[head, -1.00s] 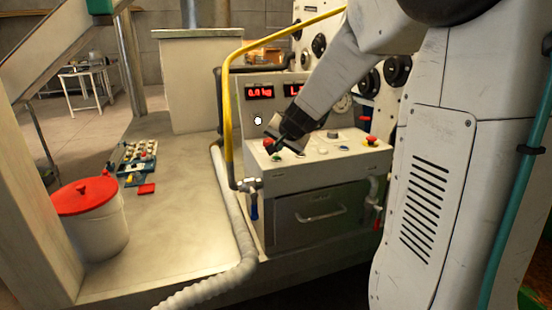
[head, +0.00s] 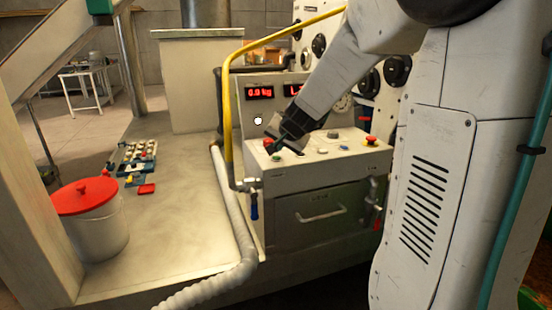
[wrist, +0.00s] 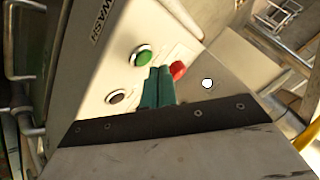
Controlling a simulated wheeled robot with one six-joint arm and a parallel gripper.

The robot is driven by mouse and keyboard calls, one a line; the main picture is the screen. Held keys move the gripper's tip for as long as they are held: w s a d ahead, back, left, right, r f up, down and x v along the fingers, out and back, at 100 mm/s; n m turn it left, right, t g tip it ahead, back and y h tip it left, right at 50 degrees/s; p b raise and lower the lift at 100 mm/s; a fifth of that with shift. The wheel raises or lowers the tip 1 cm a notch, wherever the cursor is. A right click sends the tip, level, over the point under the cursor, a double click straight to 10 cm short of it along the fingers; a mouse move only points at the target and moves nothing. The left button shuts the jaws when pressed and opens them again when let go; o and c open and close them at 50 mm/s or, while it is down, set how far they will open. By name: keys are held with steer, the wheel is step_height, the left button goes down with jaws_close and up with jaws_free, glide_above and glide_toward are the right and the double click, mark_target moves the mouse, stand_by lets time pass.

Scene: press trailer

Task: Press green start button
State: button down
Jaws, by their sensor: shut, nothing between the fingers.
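The green button (wrist: 142,56) is on the sloping console panel, in a metal ring, just above and left of my fingertips in the wrist view. It also shows in the head view (head: 277,157), just below my gripper. My gripper (wrist: 158,88) has its teal fingers together and empty. In the head view my gripper (head: 271,148) is over the panel's left end. A red button (wrist: 178,70) is to the right of the fingertips, and a grey button (wrist: 116,97) is at left. I cannot tell whether the fingertips touch the panel.
A yellow pipe (head: 225,110) rises at the console's left edge. A red emergency knob (head: 370,141) is at the panel's right. Red digital displays (head: 259,92) are on the upright panel behind. A red-lidded bucket (head: 95,225) stands on the left counter (head: 180,220).

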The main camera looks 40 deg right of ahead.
mark_target(278, 159)
steer(key=shift+f, duration=0.45)
steer(key=shift+f, duration=0.4)
stand_by(0.6)
steer(key=shift+r, duration=0.85)
steer(key=shift+r, duration=2.5)
